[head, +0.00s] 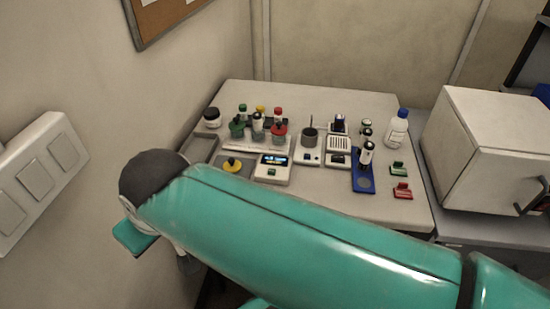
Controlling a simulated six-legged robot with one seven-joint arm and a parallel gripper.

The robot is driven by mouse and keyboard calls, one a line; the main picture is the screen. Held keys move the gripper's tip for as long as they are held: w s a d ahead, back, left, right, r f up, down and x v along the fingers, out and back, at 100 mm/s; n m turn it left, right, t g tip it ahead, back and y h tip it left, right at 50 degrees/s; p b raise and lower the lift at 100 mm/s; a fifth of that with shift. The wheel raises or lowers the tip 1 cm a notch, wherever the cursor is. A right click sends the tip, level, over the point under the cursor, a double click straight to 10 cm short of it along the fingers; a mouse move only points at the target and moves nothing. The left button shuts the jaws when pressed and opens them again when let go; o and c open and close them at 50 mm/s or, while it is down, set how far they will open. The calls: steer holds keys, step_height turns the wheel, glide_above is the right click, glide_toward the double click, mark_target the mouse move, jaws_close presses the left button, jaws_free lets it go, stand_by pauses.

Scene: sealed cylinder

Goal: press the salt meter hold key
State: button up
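A small white meter (273,168) with a lit blue display stands near the front of the table, left of its middle. A green key (271,171) shows on its face below the display. I take this to be the salt meter, but no label is readable at this size. My teal arm crosses the lower part of the head view, in front of the table's near edge. My gripper cannot be made out; the far end of the arm is hidden behind its own links or out of frame.
A blue stand (363,178) and green (398,169) and red (402,191) blocks lie right. A white cabinet (485,150) stands beyond.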

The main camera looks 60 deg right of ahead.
jaws_close()
stand_by(1.5)
